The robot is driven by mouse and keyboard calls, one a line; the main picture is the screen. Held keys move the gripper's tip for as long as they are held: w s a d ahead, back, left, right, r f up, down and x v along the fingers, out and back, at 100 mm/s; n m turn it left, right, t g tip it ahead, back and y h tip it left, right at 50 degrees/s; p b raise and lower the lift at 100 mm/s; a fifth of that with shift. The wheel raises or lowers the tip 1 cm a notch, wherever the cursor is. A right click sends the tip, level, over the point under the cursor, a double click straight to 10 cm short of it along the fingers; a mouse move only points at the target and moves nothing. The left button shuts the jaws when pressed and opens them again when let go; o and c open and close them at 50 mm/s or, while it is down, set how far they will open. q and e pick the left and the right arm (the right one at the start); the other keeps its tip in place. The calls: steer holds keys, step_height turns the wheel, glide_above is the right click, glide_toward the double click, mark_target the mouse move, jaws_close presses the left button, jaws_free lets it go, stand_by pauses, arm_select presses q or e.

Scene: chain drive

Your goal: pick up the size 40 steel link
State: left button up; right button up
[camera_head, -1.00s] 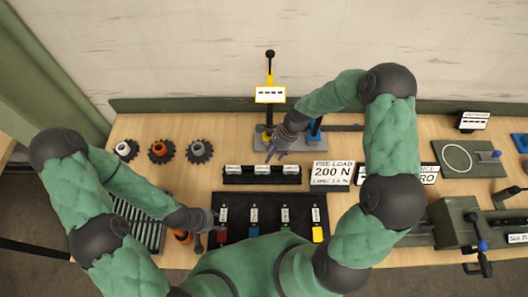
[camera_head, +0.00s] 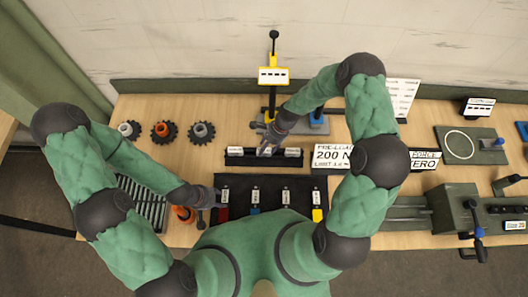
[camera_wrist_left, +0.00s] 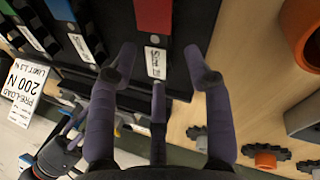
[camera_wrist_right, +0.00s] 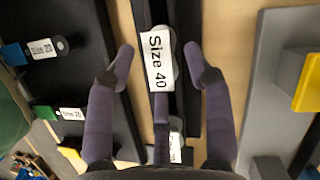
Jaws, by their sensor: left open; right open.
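In the right wrist view a white label marked Size 40 (camera_wrist_right: 157,62) stands on a dark rack. A grey rounded piece, apparently the size 40 steel link (camera_wrist_right: 176,68), shows beside it, mostly hidden by the label. My right gripper (camera_wrist_right: 159,50) is open, with one finger on each side of the label and link. In the head view my right gripper (camera_head: 267,150) is over the label rack (camera_head: 236,160) and hides part of it. My left gripper (camera_wrist_left: 160,58) is open over a blurred Size label (camera_wrist_left: 155,62) below a red block (camera_wrist_left: 153,14), at the black mat's left.
The black mat (camera_head: 270,202) in front of the rack holds red, blue, green and yellow pieces. A yellow-topped press (camera_head: 273,76) stands behind the rack. The pre-load sign (camera_head: 331,157) is just right of it. Several sprockets (camera_head: 163,131) lie at the left.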

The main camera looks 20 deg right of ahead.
steer(key=shift+a+f, duration=0.15)
steer(key=shift+f, duration=0.3)
jaws_close()
steer(key=shift+r, duration=0.1)
